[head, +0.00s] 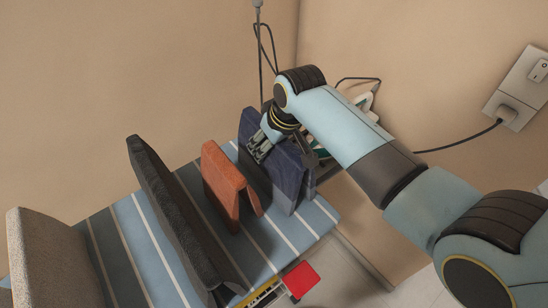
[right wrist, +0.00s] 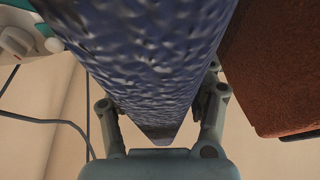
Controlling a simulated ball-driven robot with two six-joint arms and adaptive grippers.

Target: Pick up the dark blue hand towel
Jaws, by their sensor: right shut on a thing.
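The dark blue hand towel (head: 286,173) stands folded like a tent at the right end of the striped board. My right gripper (head: 262,148) is at its upper edge, with the arm reaching in from the right. In the right wrist view the blue towel (right wrist: 150,70) fills the middle, between the two fingers of my right gripper (right wrist: 162,115). The gripper is shut on the towel. The towel's lower end still appears to be at the board. My left gripper is not in view.
A rust-orange folded towel (head: 228,180) stands close left of the blue one; it also shows in the right wrist view (right wrist: 275,70). A dark grey piece (head: 170,205) and a beige piece (head: 50,260) stand farther left. A white iron (head: 364,102) and cables lie behind my arm. A red item (head: 301,279) is at the front edge.

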